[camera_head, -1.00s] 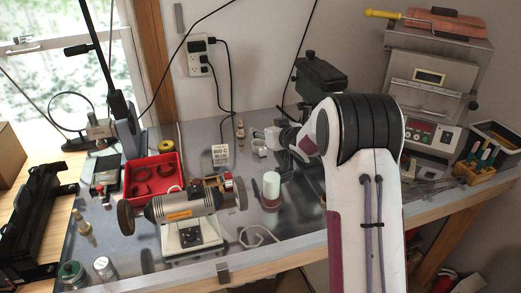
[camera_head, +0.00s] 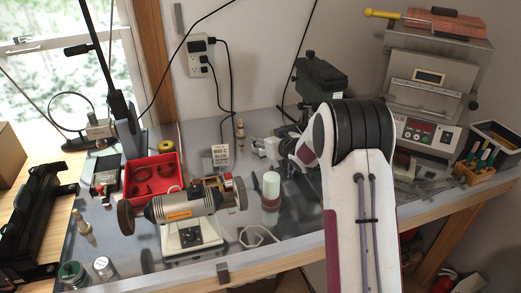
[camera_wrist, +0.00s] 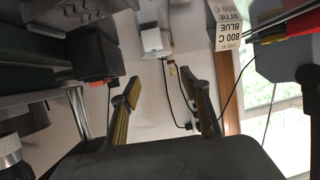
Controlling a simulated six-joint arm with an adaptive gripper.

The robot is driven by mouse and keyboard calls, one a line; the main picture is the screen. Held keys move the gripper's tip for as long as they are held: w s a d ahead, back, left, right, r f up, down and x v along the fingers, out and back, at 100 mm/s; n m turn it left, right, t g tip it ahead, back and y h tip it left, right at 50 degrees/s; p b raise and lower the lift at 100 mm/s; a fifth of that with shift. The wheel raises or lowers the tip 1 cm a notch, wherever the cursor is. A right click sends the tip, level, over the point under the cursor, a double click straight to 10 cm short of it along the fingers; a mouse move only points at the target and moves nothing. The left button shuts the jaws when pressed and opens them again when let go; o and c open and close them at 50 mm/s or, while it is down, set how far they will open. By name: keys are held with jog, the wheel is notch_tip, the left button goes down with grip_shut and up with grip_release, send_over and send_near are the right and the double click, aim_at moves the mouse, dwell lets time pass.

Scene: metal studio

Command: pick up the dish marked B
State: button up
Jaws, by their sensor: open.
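A small pale cup-like dish (camera_head: 258,147) stands at the back of the bench, right of the 800 C sign. What seems to be the same white dish (camera_wrist: 155,40) shows in the upper middle of the wrist view, beyond the fingertips. I cannot read a letter B on it. My gripper (camera_wrist: 160,92) is open, with its two fingers wide apart and nothing between them. In the head view my arm reaches in from the right and its end is beside the dish, with the fingers too small to make out.
The 800 C sign (camera_head: 220,154) and a small brass item (camera_head: 240,131) stand left of the dish. A bench grinder (camera_head: 184,206) and red tray (camera_head: 152,176) are left. A dark machine (camera_head: 318,80) stands behind my arm.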

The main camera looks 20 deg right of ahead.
jog(key=shift+f, duration=1.8)
jog(key=shift+x, duration=1.45)
jog(key=c, duration=0.7)
